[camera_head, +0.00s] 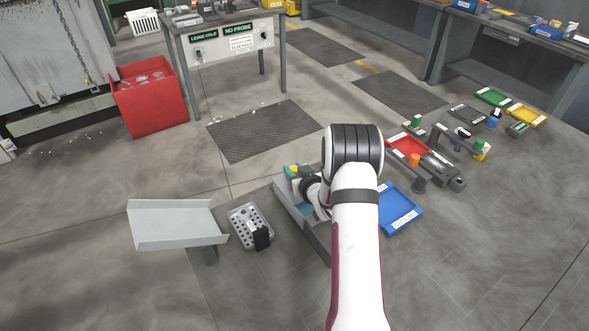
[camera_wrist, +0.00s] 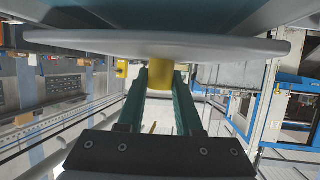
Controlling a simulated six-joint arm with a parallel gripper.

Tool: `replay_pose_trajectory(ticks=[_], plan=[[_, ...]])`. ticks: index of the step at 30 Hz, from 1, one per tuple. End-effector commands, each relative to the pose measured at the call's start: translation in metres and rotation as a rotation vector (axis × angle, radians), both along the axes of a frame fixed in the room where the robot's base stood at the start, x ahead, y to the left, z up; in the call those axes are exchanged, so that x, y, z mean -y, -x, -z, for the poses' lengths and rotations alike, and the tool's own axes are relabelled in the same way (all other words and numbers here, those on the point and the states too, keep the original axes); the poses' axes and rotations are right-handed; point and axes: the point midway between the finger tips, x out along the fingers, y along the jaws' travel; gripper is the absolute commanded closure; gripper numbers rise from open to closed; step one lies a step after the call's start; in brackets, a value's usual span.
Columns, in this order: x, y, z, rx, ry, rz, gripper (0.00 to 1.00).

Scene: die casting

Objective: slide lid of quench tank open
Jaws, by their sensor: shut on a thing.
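The quench tank (camera_head: 288,201) is a grey box on the floor at the centre of the head view, largely hidden behind my arm. A strip of teal shows inside its left side. In the wrist view, a pale grey plate (camera_wrist: 215,48), seemingly the lid, spans the top of the picture. A yellow knob (camera_wrist: 160,66) stands out from it. My gripper (camera_wrist: 161,84) has its teal fingers shut on this knob, one on each side. How far the lid covers the tank cannot be told.
Left of the tank stand a perforated grey tray (camera_head: 239,216) with a black item and a pale sloped chute (camera_head: 165,225). A blue tray (camera_head: 401,214) lies close on the right. A red tray (camera_head: 404,146) and several fixtures are farther right. Open floor lies behind.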

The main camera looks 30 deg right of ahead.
Motion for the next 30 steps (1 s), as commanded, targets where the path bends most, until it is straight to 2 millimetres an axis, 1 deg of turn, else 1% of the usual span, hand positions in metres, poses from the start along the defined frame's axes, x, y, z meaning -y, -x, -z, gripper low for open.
replay_pose_trajectory(ticks=[7, 11, 14, 21, 24, 27, 30], plan=[[0.001, 0.001, 0.0, 0.0, 0.0, 0.002, 1.0], [0.001, 0.013, 0.0, 0.0, -0.001, 0.004, 1.0], [0.001, 0.032, 0.0, 0.0, -0.002, 0.004, 1.0], [0.001, 0.092, 0.0, 0.0, -0.002, 0.005, 1.0], [0.001, 0.115, 0.0, 0.001, -0.002, 0.005, 1.0], [0.001, 0.134, 0.0, 0.001, -0.001, 0.004, 1.0], [0.001, 0.149, 0.0, 0.001, -0.001, 0.003, 1.0]])
